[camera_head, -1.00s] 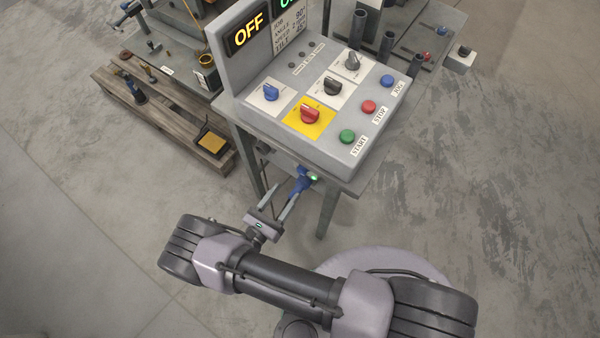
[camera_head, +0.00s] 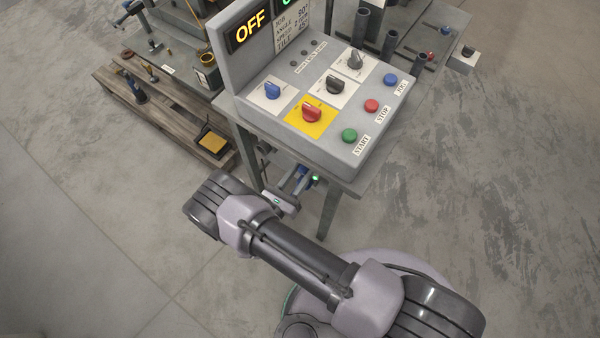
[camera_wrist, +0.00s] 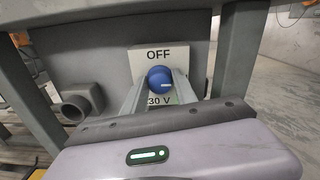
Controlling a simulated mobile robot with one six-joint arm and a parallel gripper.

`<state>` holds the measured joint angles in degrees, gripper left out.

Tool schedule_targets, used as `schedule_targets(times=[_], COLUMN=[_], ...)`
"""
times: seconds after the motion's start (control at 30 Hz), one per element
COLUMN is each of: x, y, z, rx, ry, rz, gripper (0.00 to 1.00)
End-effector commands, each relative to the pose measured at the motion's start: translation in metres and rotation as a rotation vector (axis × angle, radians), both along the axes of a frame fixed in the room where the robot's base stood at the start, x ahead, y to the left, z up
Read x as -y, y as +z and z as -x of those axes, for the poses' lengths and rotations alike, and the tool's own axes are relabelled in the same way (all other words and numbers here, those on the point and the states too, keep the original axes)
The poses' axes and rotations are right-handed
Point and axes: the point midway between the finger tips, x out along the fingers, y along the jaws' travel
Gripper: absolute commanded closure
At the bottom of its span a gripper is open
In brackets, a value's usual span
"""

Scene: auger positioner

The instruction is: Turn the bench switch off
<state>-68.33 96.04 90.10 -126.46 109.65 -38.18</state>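The bench switch is a round blue knob (camera_wrist: 159,76) on a white plate (camera_wrist: 178,54) under the bench top. The plate reads OFF above the knob, and a partly covered "30 V" shows below. A short pale mark on the knob points to the right. In the head view the blue knob (camera_head: 303,170) is partly hidden by my gripper (camera_head: 295,181), beside a small green light (camera_head: 315,179). My gripper (camera_wrist: 159,88) has its two fingers apart, one on each side of the knob. I cannot tell whether they touch it.
The control console (camera_head: 310,140) sits on the bench above, with a red selector (camera_head: 312,113) on yellow and several other knobs and buttons. Bench legs (camera_wrist: 238,48) stand close on both sides. A grey pipe fitting (camera_wrist: 80,102) juts out left of the switch.

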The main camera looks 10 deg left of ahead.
Motion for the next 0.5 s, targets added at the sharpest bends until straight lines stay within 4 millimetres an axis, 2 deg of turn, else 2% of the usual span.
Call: schedule_targets(times=[0.5], x=[-0.0005], y=[-0.0016], z=[-0.0001], rx=[-0.029], ry=[0.001], rz=[0.069], gripper=[1.0])
